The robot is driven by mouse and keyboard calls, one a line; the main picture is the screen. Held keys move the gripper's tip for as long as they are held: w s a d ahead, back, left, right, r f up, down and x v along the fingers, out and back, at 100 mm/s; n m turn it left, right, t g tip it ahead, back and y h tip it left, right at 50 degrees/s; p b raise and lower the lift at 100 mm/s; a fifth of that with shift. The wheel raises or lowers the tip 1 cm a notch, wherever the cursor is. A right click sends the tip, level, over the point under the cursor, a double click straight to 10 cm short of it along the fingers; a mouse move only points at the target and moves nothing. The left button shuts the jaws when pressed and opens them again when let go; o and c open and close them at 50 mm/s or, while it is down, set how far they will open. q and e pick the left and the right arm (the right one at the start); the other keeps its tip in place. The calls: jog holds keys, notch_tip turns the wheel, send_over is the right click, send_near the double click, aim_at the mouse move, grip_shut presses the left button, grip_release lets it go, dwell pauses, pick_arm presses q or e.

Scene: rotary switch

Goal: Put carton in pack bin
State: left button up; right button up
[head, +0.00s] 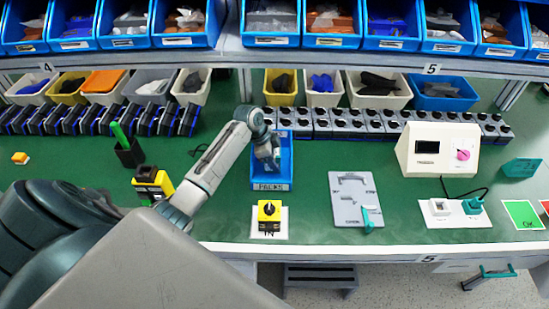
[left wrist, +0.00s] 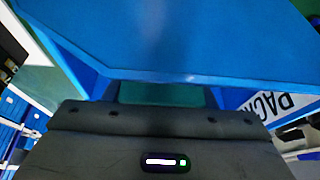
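My left gripper (head: 269,160) is over or inside the bin's left part. Its fingers are too small and partly hidden, so I cannot tell whether it is open or holds anything. In the left wrist view the blue bin (left wrist: 190,45) fills the top, close to the gripper body, with part of its white label at right. No carton can be made out in either view; one could be hidden by the gripper or bin walls. My right gripper is not in view.
A yellow-black rotary switch (head: 268,216) sits on a white pad in front of the bin. A grey fixture plate (head: 352,190) and a cream tester (head: 435,150) stand to the right. Rows of switches (head: 390,126) line the back. Green bench is clear between bin and plate.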

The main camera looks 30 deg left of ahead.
pick_arm(q)
jog(key=o, duration=0.4)
jog(key=shift+o, duration=0.2)
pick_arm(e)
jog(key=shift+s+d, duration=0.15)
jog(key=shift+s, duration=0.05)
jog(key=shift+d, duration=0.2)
pick_arm(q)
jog(key=shift+a+r, duration=0.15)
jog(key=shift+r, duration=0.15)
jog(key=b+v, duration=0.3)
jog(key=v, duration=0.8)
jog(key=shift+r, duration=0.25)
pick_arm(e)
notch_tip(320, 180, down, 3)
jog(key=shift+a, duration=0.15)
pick_arm(q)
jog(key=shift+s, duration=0.1)
